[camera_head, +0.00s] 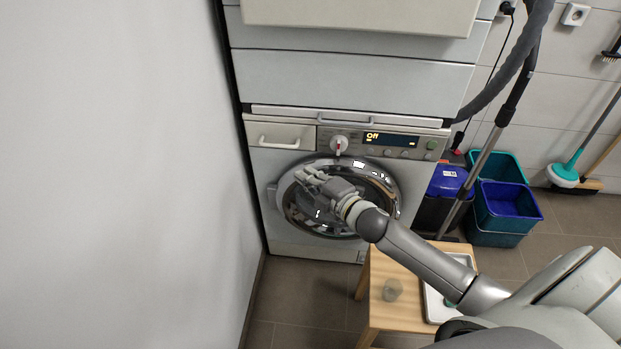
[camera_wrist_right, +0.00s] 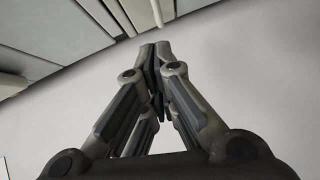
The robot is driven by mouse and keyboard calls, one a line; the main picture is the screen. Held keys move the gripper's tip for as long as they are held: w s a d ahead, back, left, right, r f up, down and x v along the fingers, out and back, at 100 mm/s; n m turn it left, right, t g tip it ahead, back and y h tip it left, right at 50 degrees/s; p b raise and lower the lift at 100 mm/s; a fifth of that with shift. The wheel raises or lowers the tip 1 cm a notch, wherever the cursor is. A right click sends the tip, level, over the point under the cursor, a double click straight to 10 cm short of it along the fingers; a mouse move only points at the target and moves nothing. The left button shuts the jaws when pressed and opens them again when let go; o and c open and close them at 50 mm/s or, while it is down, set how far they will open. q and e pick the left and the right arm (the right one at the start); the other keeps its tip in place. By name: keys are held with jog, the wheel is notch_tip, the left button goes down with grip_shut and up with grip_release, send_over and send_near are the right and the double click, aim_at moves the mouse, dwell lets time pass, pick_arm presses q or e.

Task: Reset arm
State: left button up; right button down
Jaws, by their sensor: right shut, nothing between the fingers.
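My right gripper (camera_head: 311,178) is in front of the round door of the lower machine (camera_head: 299,248) in the head view. My right arm reaches to it from the lower right, over the wooden stool. In the right wrist view the fingertips of the right gripper (camera_wrist_right: 156,52) meet, with nothing between them. The gripper hides part of the round door (camera_head: 370,172); whether it touches the door cannot be told. My left gripper is not in view.
A wooden stool (camera_head: 385,315) with a small glass (camera_head: 392,290) and a tray (camera_head: 432,306) stands under my arm. Blue and teal buckets (camera_head: 507,205) and a vacuum pole (camera_head: 487,150) are at the right. A white wall (camera_head: 120,180) bounds the left.

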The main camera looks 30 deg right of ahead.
jog(key=s+a+f+m+g+h, duration=0.25)
jog(key=s+m+g, duration=0.45)
jog(key=s, duration=0.9)
jog(key=s+a+f+m+g+h, duration=0.1)
jog(key=s+a+f+m+g, duration=0.35)
jog(key=s+m, duration=0.8)
jog(key=s+f+n+g+p, duration=0.1)
jog(key=s+f, duration=0.1)
jog(key=f, duration=1)
jog(key=s+f+n+g, duration=0.1)
jog(key=s+f+n, duration=0.15)
jog(key=f, duration=0.95)
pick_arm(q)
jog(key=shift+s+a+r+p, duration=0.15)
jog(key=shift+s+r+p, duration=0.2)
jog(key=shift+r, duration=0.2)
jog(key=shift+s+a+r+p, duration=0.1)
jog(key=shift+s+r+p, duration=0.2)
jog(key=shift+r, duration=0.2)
pick_arm(e)
jog(key=s+d+f, duration=0.2)
jog(key=s+f, duration=0.5)
jog(key=s, duration=0.1)
jog(key=s+d+f+g, duration=0.1)
jog(key=s+f, duration=0.7)
jog(key=s, duration=0.1)
jog(key=shift+d+f, duration=0.25)
jog(key=shift+d, duration=0.15)
jog(key=shift+g, duration=0.25)
